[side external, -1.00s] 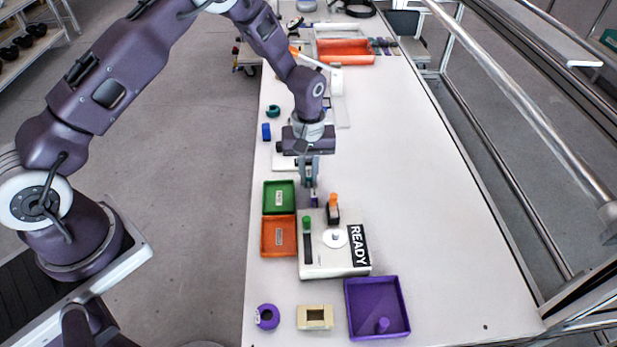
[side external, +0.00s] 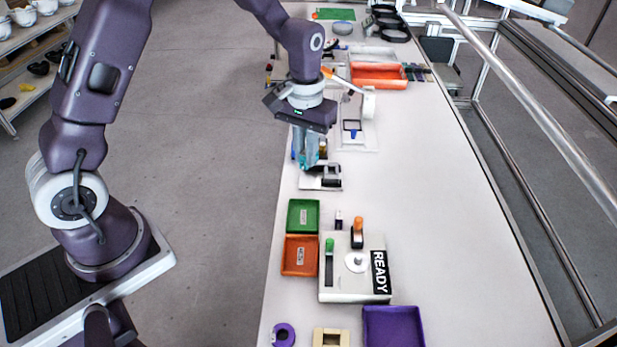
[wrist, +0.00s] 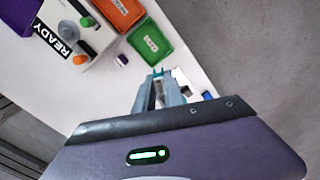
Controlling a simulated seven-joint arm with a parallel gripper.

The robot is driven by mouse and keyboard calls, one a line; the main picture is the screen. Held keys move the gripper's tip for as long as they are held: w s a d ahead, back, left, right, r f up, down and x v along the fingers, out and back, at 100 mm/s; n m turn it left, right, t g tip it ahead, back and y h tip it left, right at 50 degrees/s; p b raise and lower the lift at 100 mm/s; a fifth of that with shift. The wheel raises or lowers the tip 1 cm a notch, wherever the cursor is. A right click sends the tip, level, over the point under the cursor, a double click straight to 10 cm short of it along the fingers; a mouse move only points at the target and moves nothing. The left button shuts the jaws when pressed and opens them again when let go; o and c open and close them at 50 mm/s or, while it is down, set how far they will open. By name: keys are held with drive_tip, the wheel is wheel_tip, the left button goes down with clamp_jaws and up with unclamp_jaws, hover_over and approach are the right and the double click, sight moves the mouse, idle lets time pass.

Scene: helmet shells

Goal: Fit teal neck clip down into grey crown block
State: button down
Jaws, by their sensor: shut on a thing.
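My gripper (side external: 309,164) is low over the left side of the table, its fingers closed. In the wrist view, a small teal piece, seemingly the teal neck clip (wrist: 158,73), shows at the fingertips. In the side view it blends with the grey-teal fingers, and its seating in the jaws is unclear. A pale plate with a grey and dark block (side external: 331,174), possibly the grey crown block, lies right beside and partly behind the fingertips. I cannot tell whether the clip touches it.
A green tray (side external: 303,216), an orange tray (side external: 300,255) and a white READY box (side external: 355,268) stand nearer the camera. A small purple-and-white piece (wrist: 121,60) stands beside the box. A blue piece (wrist: 208,95) is close to my fingers. The table's right side is clear.

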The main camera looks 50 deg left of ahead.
drive_tip(key=s+a+r+m, duration=0.1)
drive_tip(key=s+a+m, duration=0.1)
drive_tip(key=s+m, duration=0.15)
drive_tip(key=n, duration=0.8)
hover_over(330, 168)
drive_tip(key=s+d, duration=0.1)
drive_tip(key=s, duration=0.1)
wheel_tip(330, 168, down, 2)
drive_tip(key=shift+n, duration=0.35)
drive_tip(key=f, duration=0.6)
drive_tip(key=w+f, duration=0.1)
drive_tip(key=f, duration=0.3)
drive_tip(key=shift+d, duration=0.15)
drive_tip(key=shift+f, duration=0.2)
drive_tip(key=shift+f, duration=0.15)
drive_tip(key=shift+s+f, duration=0.15)
drive_tip(key=shift+f, duration=0.3)
drive_tip(key=c, duration=1.5)
unclamp_jaws()
drive_tip(key=shift+o, duration=0.3)
wheel_tip(330, 168, up, 14)
drive_tip(key=shift+w+f, duration=0.2)
drive_tip(key=shift+f, duration=0.05)
